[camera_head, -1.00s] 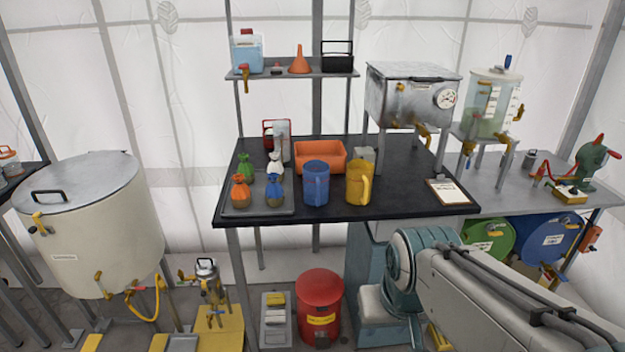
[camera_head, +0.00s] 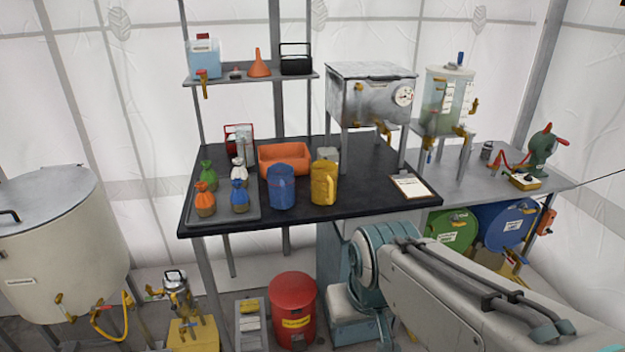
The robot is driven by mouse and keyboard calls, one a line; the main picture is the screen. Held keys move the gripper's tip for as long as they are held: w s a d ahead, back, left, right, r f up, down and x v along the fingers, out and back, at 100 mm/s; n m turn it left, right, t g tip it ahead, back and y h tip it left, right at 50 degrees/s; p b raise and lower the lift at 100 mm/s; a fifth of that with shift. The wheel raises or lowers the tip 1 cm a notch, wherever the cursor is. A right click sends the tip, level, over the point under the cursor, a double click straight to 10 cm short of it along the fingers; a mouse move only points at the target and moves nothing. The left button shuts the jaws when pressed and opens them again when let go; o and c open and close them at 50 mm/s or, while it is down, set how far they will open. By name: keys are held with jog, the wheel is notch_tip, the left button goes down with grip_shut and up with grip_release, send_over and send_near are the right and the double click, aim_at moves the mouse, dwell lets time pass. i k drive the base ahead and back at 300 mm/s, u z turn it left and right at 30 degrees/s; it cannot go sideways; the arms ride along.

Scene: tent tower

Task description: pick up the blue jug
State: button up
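The blue jug (camera_head: 281,187) stands upright on the black tabletop (camera_head: 345,205), near its front edge. A yellow jug (camera_head: 324,184) with its handle on the right stands just right of it. No handle shows on the blue jug from here. My arm reaches in from the lower right, low in front of the table and apart from the jug. My gripper is outside the picture.
A grey tray (camera_head: 223,220) with several small tied bags is left of the blue jug. An orange bin (camera_head: 284,156) is behind it. A clipboard (camera_head: 409,187) lies to the right. A metal box on legs (camera_head: 368,100) stands at the back right.

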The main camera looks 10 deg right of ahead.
aim_at(280, 176)
jog(key=u, duration=0.25)
jog(key=i, duration=1.5)
jog(key=z, duration=0.25)
